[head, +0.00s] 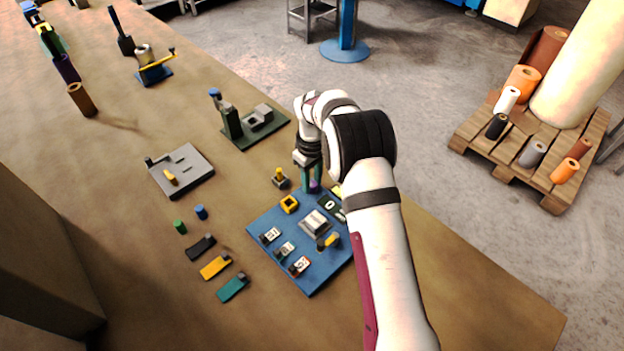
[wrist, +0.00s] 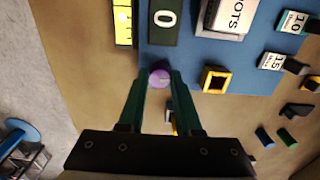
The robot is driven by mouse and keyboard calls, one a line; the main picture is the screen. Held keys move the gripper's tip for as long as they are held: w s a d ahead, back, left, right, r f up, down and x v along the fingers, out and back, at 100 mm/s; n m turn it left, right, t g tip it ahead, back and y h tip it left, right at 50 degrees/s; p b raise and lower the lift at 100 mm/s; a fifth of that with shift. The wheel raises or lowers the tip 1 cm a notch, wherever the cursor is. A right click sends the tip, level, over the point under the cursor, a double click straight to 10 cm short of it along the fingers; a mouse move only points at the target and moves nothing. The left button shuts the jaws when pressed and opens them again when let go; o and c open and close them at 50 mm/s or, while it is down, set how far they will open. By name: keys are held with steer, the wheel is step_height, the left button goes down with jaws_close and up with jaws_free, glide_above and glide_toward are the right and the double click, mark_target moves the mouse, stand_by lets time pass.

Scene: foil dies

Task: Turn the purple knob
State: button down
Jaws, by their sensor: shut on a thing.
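The purple knob (wrist: 160,76) is a small round knob with a pale mark on its top, at the edge of the blue panel (wrist: 257,74). In the wrist view it sits between the tips of the two green fingers of my gripper (wrist: 157,84), which are shut on it from both sides. In the head view my gripper (head: 312,180) points down at the far corner of the blue panel (head: 310,284), and a bit of the purple knob (head: 315,187) shows between the fingers. My arm hides the panel's right part.
Beside the knob stand a yellow square frame (head: 289,204), a dark block marked 0 (wrist: 165,22) and a yellow scale (wrist: 123,22). A green fixture (head: 247,125) stands behind. Bare table lies at the front right.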

steer(key=shift+m, duration=0.3)
steer(key=m, duration=0.6)
steer(key=shift+m, duration=0.3)
steer(key=m, duration=0.3)
steer(key=shift+m, duration=2.2)
steer(key=c, duration=0.6)
jaws_free()
steer(key=shift+r, duration=0.1)
